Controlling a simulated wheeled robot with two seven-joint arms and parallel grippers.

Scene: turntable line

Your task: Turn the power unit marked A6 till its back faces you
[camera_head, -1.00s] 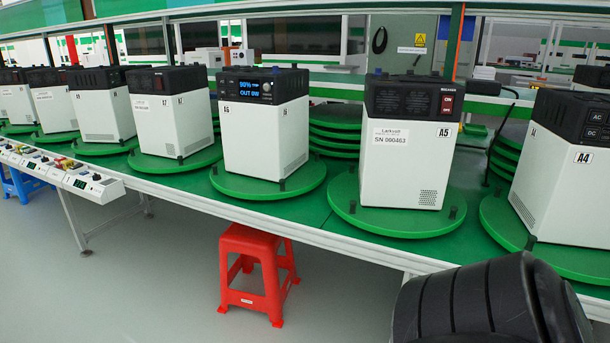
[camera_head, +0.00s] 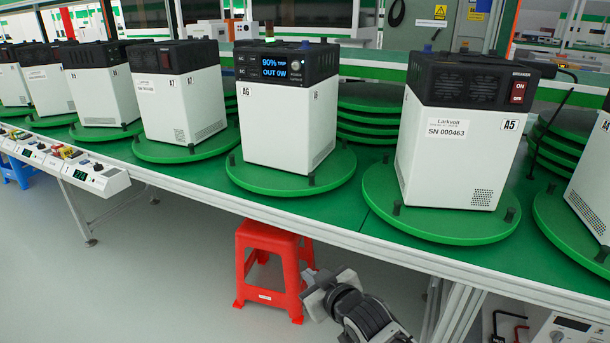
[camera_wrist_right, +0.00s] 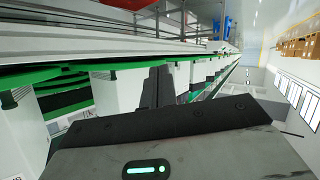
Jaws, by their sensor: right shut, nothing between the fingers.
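The power unit marked A6 (camera_head: 285,115) is a white box with a black top band. It stands upright on a round green turntable (camera_head: 248,180). Its blue-lit display (camera_head: 274,68), reading 90% and OUT 0W, faces me, with its right side partly seen; its back is hidden. My right gripper (camera_head: 315,290) is low in front of the line, beside the red stool and below the bench edge, apart from A6. It is shut and empty. In the right wrist view its dark fingers (camera_wrist_right: 158,88) show close together. My left gripper is out of view.
Unit A5 (camera_head: 455,140) stands on its turntable right of A6, unit A7 (camera_head: 180,105) left of it. The bench's front rail (camera_head: 350,245) runs across before them. A red stool (camera_head: 270,262) stands under it. A control panel (camera_head: 97,178) juts out at left. Green discs are stacked behind.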

